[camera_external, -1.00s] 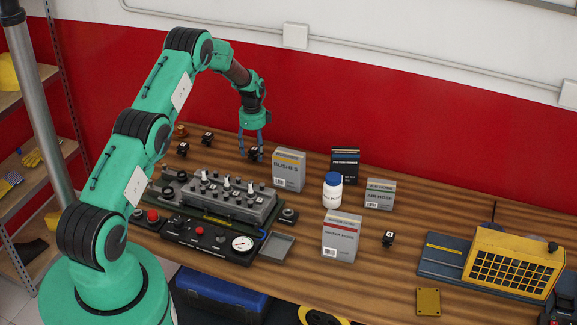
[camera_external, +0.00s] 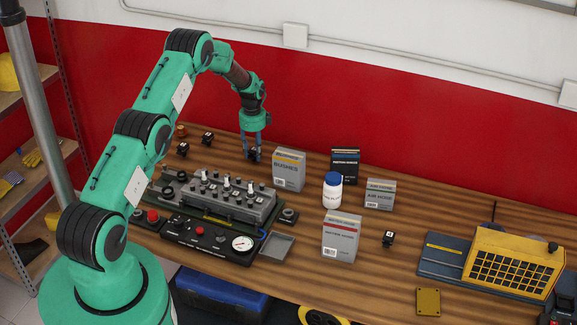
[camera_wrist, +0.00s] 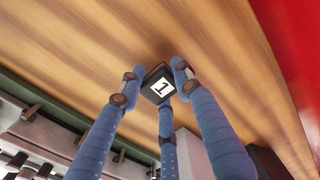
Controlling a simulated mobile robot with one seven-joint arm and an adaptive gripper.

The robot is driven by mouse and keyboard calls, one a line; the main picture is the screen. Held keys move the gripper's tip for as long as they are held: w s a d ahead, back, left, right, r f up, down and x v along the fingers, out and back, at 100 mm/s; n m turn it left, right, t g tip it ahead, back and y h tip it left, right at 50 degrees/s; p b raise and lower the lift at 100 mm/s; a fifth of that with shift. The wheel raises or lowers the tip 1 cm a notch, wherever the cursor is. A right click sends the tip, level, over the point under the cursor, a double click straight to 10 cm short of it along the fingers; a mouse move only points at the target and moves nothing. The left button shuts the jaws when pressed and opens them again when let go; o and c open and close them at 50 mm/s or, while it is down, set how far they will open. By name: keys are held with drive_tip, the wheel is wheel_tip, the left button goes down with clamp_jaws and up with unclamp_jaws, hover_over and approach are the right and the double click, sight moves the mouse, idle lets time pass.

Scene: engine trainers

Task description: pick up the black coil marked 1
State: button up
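The black coil marked 1 (camera_wrist: 158,84) sits on the wooden bench in the wrist view, its white label facing up. My gripper (camera_wrist: 158,80) has three blue fingers spread around it, pointing down. The left and right fingertips are beside the coil with narrow gaps; the third finger overlaps its near edge. Contact there cannot be told. In the external view my gripper (camera_external: 252,155) is low over the bench behind the grey trainer, and its fingers partly hide the coil.
Two other black coils (camera_external: 182,149) (camera_external: 207,138) and a copper-coloured part (camera_external: 181,131) lie to the left. The engine trainer (camera_external: 225,205) is in front. A grey bushes box (camera_external: 289,170) stands close on the right. Another marked coil (camera_external: 388,239) lies farther right.

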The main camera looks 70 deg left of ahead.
sight(254, 149)
drive_tip(key=shift+r, duration=0.2)
drive_tip(key=shift+r, duration=0.7)
wheel_tip(254, 149, up, 2)
drive_tip(key=shift+b, duration=0.3)
drive_tip(key=s+d, duration=0.3)
drive_tip(key=s+d+r, duration=0.1)
drive_tip(key=s+d, duration=0.3)
drive_tip(key=s+d+b, duration=0.1)
drive_tip(key=s+d, duration=0.3)
drive_tip(key=shift+d+r, duration=0.15)
drive_tip(key=shift+d, duration=0.05)
